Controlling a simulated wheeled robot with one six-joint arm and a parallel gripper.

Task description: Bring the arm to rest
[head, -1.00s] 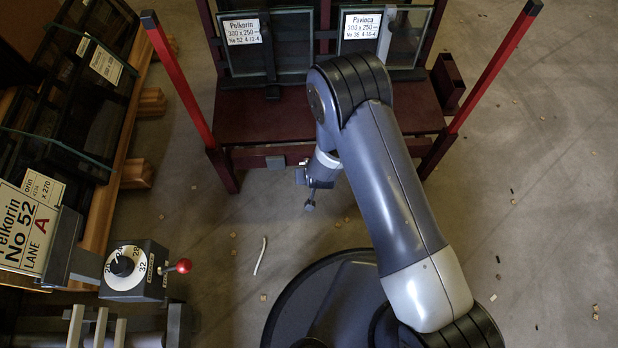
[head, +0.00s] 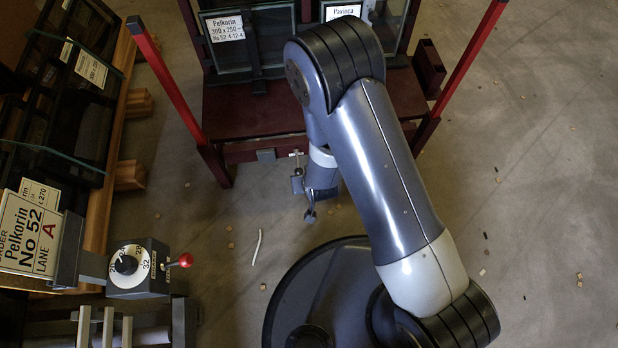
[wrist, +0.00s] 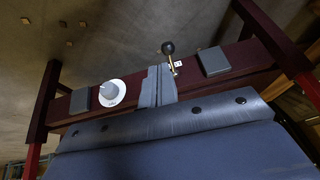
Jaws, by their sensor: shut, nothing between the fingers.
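My arm reaches from the lower right of the head view up to a raised elbow, then folds down. My gripper (head: 309,213) hangs small below the elbow, in front of the dark red frame (head: 245,110) and over the floor. In the wrist view my gripper (wrist: 158,70) shows as two grey fingers shut together with nothing between them. Behind them is the frame's dark red crossbeam (wrist: 215,75). A black ball on a brass stem (wrist: 168,48) shows just past the fingertips; I cannot tell whether they touch it. The elbow hides part of the frame.
Two labelled glass panes, Pelkorin (head: 250,45) and Pavioca (head: 385,30), stand in the frame between red posts. A dial box (head: 140,268) with a red-knobbed lever stands lower left, by a wooden pane rack (head: 105,195). Floor at right is open, with small scraps.

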